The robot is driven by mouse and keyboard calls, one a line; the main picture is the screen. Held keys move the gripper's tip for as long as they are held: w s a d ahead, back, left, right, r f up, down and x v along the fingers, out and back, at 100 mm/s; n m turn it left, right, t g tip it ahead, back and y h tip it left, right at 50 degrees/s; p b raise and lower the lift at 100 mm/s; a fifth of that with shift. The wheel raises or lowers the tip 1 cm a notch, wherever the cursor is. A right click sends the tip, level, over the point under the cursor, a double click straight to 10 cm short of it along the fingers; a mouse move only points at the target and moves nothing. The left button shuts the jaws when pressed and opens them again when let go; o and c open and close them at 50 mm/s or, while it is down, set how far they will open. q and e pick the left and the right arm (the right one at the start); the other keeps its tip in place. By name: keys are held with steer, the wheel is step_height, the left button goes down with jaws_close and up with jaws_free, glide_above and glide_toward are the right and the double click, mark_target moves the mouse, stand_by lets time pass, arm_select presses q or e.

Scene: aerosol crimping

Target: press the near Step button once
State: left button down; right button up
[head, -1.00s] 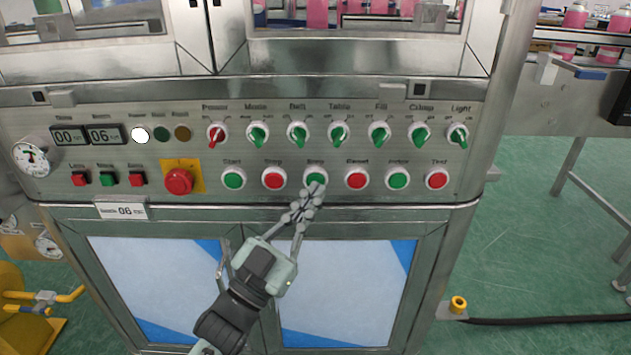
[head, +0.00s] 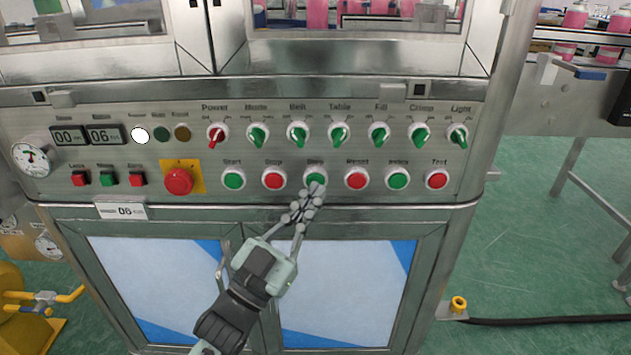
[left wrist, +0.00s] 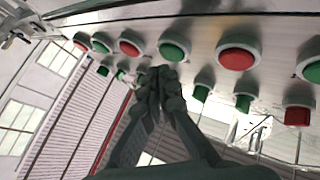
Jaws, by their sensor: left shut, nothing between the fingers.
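The near Step button (head: 315,178) is a round green button in a pale ring, third from the left in the lower row of the panel. It also shows in the left wrist view (left wrist: 174,48). My left gripper (head: 316,189) is shut and empty, its fingertips overlapping the button's lower edge in the head view. In the left wrist view the fingertips (left wrist: 160,76) are close to the button; I cannot tell whether they touch it. My right gripper is not in view.
The red Stop button (head: 273,180) and red Reset button (head: 356,180) flank Step closely. A row of selector knobs (head: 339,134) is above. A red emergency button (head: 179,181) on yellow is to the left. Cabinet doors (head: 350,270) are below.

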arm_select(q)
steer(key=shift+w, duration=0.15)
steer(key=shift+w, duration=0.3)
